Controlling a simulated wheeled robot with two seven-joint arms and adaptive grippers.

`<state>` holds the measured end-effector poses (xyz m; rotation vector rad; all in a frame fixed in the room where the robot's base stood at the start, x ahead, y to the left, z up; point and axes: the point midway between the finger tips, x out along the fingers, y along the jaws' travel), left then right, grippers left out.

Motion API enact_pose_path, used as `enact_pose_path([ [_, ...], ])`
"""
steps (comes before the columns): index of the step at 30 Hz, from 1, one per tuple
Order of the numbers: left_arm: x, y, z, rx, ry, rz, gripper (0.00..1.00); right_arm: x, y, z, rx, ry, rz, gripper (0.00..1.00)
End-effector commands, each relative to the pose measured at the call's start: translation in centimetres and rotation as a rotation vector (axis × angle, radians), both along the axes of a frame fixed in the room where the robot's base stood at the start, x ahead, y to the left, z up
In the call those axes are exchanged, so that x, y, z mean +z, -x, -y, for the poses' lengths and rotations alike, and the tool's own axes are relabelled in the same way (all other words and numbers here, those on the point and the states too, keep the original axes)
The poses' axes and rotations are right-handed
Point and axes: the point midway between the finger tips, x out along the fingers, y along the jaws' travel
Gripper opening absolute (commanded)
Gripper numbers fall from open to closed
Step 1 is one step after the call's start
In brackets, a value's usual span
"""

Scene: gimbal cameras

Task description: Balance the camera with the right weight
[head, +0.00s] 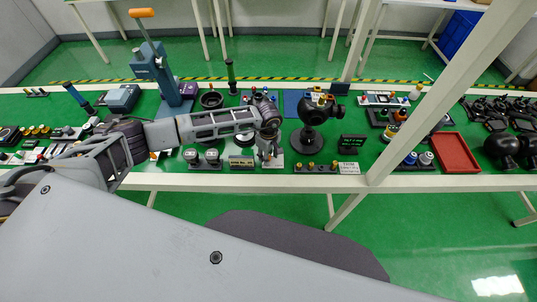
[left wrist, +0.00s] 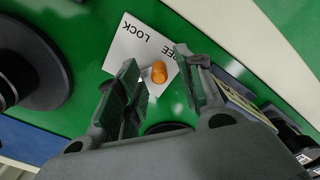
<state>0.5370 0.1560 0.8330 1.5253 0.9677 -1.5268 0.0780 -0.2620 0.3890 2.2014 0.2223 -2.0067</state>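The gimbal camera (head: 318,108), a black body with coloured parts on top, stands on a round black base (head: 307,141) in the head view. Small brass weights (head: 311,166) sit on a dark strip at the table's front edge. My left gripper (head: 268,156) points down left of the gimbal base. In the left wrist view its fingers (left wrist: 157,60) are apart, with an orange-brass knob (left wrist: 158,72) seen between them over a white card (left wrist: 140,45) reading LOCK and FREE. I cannot tell whether the fingers touch the knob. My right gripper is not in view.
A black display (head: 352,143) with green text stands right of the gimbal. A labelled plate (head: 241,162) and two dark-based pieces lie left of my gripper. A red tray (head: 455,153) is at the right. A blue press (head: 163,75) stands back left.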

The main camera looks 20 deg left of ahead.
Motion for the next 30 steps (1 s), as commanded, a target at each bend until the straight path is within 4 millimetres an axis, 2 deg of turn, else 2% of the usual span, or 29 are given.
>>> enact_pose_path([
  [7, -0.05, 0.01, 0.02, -0.001, 0.0, 0.0, 0.37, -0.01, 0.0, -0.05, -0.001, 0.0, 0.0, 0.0],
  [16, -0.02, 0.01, 0.02, -0.001, 0.0, 0.0, 0.0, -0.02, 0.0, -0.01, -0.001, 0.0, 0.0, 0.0],
  [30, -0.03, 0.02, 0.1, 0.025, 0.0, 0.0, 0.0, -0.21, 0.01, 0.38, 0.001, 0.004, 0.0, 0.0],
])
